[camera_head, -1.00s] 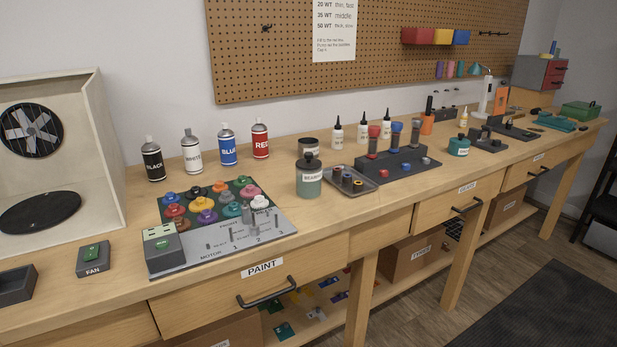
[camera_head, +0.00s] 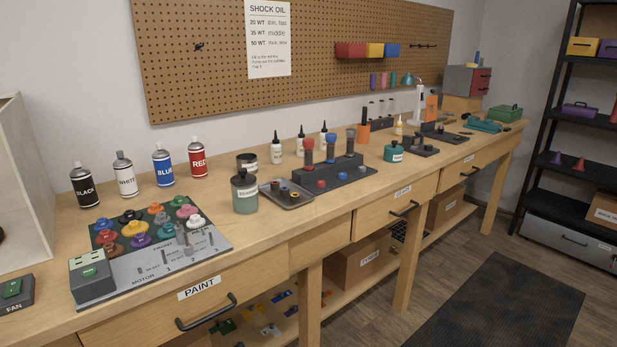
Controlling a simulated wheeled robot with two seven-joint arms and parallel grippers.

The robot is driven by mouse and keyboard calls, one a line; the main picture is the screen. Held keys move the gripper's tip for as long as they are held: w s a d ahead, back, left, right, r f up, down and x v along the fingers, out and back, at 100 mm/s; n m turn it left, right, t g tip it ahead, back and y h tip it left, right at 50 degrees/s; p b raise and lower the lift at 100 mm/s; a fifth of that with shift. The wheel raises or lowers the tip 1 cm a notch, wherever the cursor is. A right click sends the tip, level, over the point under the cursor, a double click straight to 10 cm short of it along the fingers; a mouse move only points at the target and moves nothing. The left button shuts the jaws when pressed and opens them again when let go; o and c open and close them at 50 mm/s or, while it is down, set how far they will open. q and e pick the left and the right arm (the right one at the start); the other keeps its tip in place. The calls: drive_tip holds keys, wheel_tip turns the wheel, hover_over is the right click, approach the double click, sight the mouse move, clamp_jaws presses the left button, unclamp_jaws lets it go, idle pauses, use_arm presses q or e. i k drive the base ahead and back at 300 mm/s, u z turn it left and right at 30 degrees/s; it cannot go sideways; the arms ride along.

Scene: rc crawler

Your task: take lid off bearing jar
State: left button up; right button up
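The bearing jar (camera_head: 245,197) stands upright on the workbench, right of the paint board. It is a grey-green jar with a white label, and its dark lid (camera_head: 243,178) with a small knob is on top. Neither of my grippers shows in the head view.
A grey tray (camera_head: 299,201) with small dark parts sits just right of the jar. A dark open-looking container (camera_head: 247,160) stands behind it. The motor and paint board (camera_head: 200,258) is at left, spray cans (camera_head: 197,158) behind. The shock stand (camera_head: 345,180) is farther right. Bare wood lies in front of the jar.

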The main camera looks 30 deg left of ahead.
sight(243, 179)
drive_tip(key=z, duration=0.05)
drive_tip(key=i, duration=0.25)
drive_tip(key=u, duration=0.9)
